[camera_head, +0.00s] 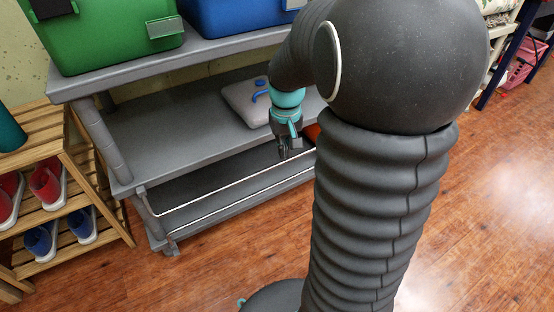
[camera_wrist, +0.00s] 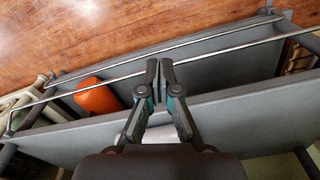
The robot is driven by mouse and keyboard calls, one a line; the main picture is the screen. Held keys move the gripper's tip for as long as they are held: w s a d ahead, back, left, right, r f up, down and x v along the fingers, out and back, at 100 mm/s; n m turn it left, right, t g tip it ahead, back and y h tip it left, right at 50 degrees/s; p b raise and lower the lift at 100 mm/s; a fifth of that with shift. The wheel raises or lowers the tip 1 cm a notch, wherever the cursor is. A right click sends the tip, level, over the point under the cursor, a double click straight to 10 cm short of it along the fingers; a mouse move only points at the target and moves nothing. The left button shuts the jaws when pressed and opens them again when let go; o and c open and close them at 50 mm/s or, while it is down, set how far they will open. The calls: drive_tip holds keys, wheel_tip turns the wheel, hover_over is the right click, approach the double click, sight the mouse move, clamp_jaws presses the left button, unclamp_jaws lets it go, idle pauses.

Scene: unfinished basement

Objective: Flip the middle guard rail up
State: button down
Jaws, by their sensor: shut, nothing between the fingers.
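The grey shelf unit (camera_head: 190,131) has two thin pale guard rails at its lower front. The upper rail (camera_head: 225,184) runs below the middle shelf's front edge, and I take it as the middle guard rail. The lower rail (camera_head: 240,202) runs beneath it. My gripper (camera_head: 283,156) is shut and empty, pointing down in front of the middle shelf. In the wrist view my gripper (camera_wrist: 160,64) has its fingertips together beside the nearer rail (camera_wrist: 215,42). I cannot tell whether they touch it. My arm hides the rails' right ends in the head view.
A grey cushion-like item with a blue part (camera_head: 248,100) lies on the middle shelf. Green (camera_head: 115,35) and blue (camera_head: 225,15) bins stand on top. An orange object (camera_wrist: 98,97) is on the lower shelf. A wooden shoe rack (camera_head: 75,195) stands left. The front floor is clear.

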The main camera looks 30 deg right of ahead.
drive_tip(key=s+a+r+t+p, duration=0.2)
drive_tip(key=s+a+r, duration=0.5)
drive_tip(key=s, duration=0.3)
drive_tip(key=shift+r, duration=0.35)
drive_tip(key=shift+s+f, duration=0.1)
drive_tip(key=w+d+f+g+b, duration=0.3)
drive_tip(key=w+d+f+b, duration=0.1)
drive_tip(key=w+d+f, duration=1.05)
drive_tip(key=w+d+n, duration=0.2)
drive_tip(key=w+n, duration=0.1)
drive_tip(key=w, duration=0.6)
drive_tip(key=shift+d+r+t+b, duration=0.15)
drive_tip(key=shift+r+t+b, duration=0.15)
drive_tip(key=shift+t, duration=0.1)
